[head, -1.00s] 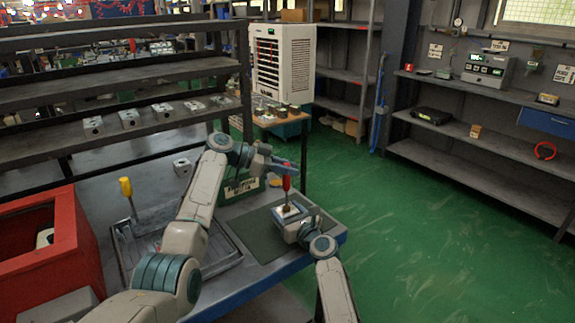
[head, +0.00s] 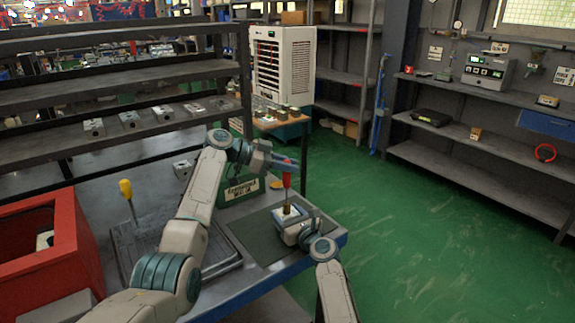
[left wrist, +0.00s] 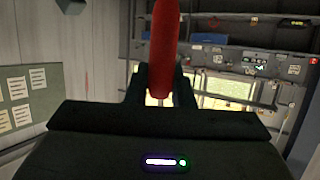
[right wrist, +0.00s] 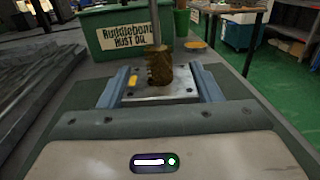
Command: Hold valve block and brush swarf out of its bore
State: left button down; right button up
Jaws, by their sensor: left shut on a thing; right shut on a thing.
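My left gripper (head: 284,163) is shut on the red handle of a brush (head: 287,179). The handle also shows upright between the fingers in the left wrist view (left wrist: 164,45). The brush hangs upright over the pale metal valve block (head: 291,213). My right gripper (head: 302,221) is shut on this block low over the dark mat. In the right wrist view the block (right wrist: 183,90) lies between both fingers with a yellow patch on its top. The brown bristles (right wrist: 159,65) stand at its top face. They hide the bore, and I cannot tell how deep they reach.
A green rust oil box (head: 241,191) stands behind the mat (head: 257,238). A red bin (head: 75,240) is at far left. More blocks (head: 130,118) sit on the shelf.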

pick_arm(q)
jog(key=shift+f, duration=0.95)
jog(key=shift+r, duration=0.7)
pick_arm(e)
jog(key=shift+w, duration=0.1)
pick_arm(q)
jog(key=shift+r, duration=3.85)
pick_arm(e)
jog(key=o, duration=1.4)
